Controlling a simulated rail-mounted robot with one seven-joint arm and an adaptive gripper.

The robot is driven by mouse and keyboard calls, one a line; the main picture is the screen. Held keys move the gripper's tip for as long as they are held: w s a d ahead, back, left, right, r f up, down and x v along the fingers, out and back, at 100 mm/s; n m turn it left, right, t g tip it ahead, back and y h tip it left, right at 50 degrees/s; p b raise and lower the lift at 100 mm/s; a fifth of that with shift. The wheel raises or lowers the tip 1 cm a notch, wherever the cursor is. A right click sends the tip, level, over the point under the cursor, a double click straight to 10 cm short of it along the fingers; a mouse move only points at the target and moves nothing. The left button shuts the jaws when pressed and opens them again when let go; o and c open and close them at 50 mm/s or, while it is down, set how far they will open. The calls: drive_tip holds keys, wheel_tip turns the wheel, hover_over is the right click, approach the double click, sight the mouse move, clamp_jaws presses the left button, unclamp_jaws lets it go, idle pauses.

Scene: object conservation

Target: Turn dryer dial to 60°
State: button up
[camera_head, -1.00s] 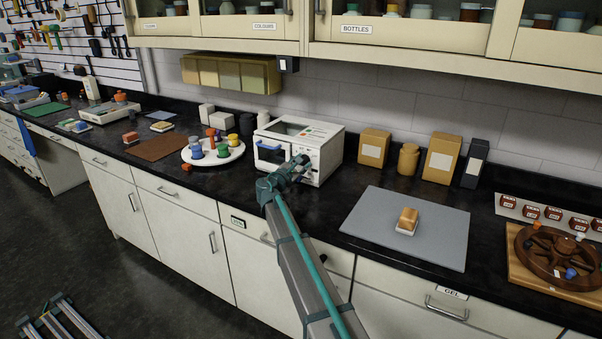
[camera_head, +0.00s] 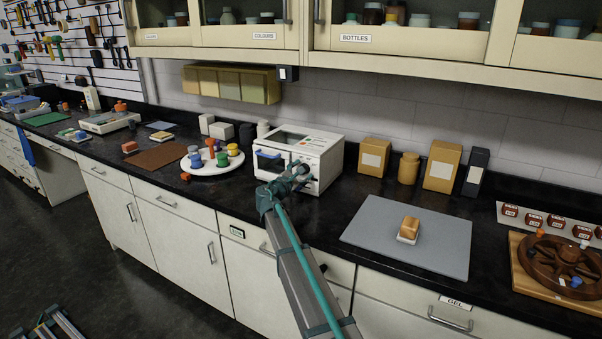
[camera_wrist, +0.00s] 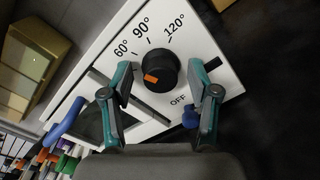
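The dryer (camera_head: 322,147) is a white box on the black counter, with a blue handle on its front. In the wrist view, its round black dial (camera_wrist: 168,70) has an orange mark on the lower-left part of its face. The printed labels 60°, 90°, 120° and OFF surround it; the mark does not line up clearly with any label. My gripper (camera_wrist: 160,70) is open, with one teal finger on each side of the dial and visible gaps between. In the head view my gripper (camera_head: 303,170) is at the dryer's front right and hides the dial.
A white round tray (camera_head: 212,170) with several coloured bottles stands left of the dryer. A grey mat (camera_head: 375,225) with a small tan block (camera_head: 410,227) lies to the right. Tan containers (camera_head: 374,157) stand behind it. Cabinets (camera_head: 400,60) hang above.

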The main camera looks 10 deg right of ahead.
drive_tip(key=v, duration=1.2)
drive_tip(key=shift+a, duration=0.1)
